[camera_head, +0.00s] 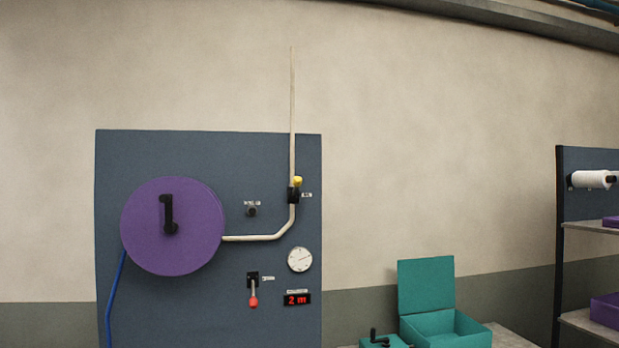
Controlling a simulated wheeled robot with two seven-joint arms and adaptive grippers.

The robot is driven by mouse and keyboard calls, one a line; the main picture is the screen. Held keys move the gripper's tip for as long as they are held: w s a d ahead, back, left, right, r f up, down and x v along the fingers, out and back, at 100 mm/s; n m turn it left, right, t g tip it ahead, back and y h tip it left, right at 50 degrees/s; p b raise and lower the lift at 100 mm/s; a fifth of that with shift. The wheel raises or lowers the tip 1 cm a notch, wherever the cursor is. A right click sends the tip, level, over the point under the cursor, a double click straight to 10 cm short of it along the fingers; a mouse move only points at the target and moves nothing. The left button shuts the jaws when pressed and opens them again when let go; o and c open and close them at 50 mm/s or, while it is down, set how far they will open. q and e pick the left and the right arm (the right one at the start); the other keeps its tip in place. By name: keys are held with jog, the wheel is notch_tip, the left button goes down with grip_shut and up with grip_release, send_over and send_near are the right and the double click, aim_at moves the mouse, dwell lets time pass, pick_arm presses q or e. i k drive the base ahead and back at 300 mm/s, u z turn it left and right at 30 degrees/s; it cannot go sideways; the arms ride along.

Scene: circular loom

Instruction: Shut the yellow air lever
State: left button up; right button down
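The yellow air lever (298,181) is small and sits at the top of a black valve body (294,195). The valve is on a pale pipe (291,120) near the upper right edge of the blue-grey wall panel (120,155). The pipe runs straight up above the valve and bends left below it to a purple disc. The lever looks short from here, and I cannot tell its exact angle. Neither of my grippers shows in this view.
The panel also carries the purple disc (195,210) with a black handle, a red-tipped lever (253,300), a round gauge (300,259), a red display (297,299) and a black knob (252,211). An open teal box (426,285) and a shelf (590,227) stand right.

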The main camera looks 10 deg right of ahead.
aim_at(297, 182)
jog(key=z, duration=0.85)
jog(key=i, duration=1.45)
jog(key=u, duration=0.85)
